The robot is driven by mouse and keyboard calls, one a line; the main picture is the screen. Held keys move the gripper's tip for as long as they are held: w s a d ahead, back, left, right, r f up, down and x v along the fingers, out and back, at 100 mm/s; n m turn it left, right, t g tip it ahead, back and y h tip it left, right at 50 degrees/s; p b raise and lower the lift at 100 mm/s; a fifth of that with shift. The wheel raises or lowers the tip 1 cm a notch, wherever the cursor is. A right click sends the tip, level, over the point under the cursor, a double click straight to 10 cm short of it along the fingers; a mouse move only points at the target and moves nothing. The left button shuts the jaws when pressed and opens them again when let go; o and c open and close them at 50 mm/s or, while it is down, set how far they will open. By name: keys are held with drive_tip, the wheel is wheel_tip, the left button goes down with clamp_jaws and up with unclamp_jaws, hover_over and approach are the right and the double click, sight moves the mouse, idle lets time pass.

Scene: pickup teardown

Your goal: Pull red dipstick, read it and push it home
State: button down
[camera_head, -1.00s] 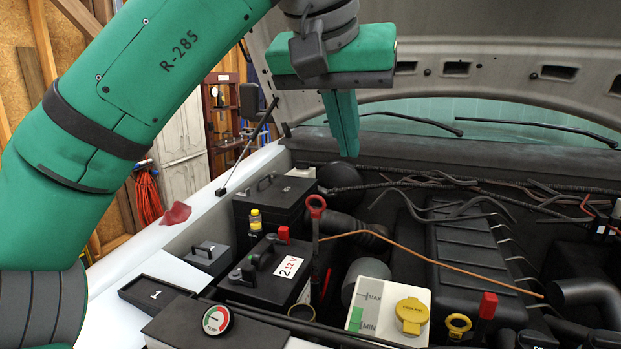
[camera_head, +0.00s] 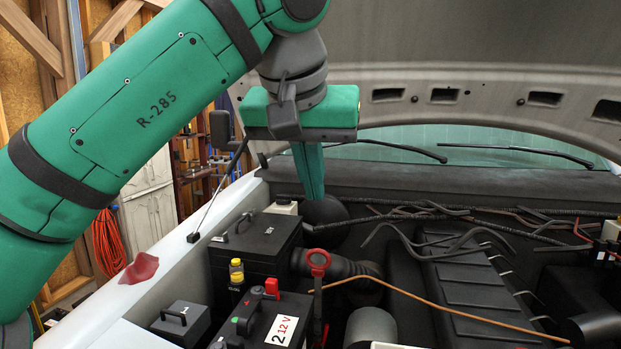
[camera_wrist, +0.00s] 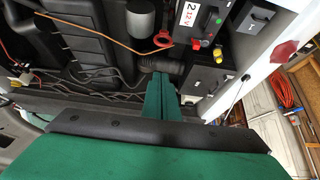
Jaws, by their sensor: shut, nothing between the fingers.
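The red dipstick (camera_head: 319,262) has a ring handle and stands upright in the engine bay, just right of the 12 V battery (camera_head: 272,322). Its red ring also shows in the wrist view (camera_wrist: 162,39), beyond my fingertips. My gripper (camera_head: 314,196) is shut and empty, its green fingers pointing down. In the head view it appears above and behind the dipstick, apart from it. In the wrist view my gripper (camera_wrist: 160,75) points toward the corrugated hose, with the dipstick ring clear of it.
A black box (camera_head: 255,248), a yellow-capped bottle (camera_head: 237,272) and a red cloth (camera_head: 139,268) are to the left. A thin orange-brown line (camera_head: 440,305) crosses the bay to the right. The raised hood (camera_head: 480,60) hangs above.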

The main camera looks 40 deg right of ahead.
wheel_tip(320, 180, down, 9)
drive_tip(key=w+d, duration=0.1)
drive_tip(key=d, duration=0.1)
drive_tip(key=shift+w, duration=0.4)
drive_tip(key=shift+f, duration=0.1)
drive_tip(key=shift+d+f, duration=0.1)
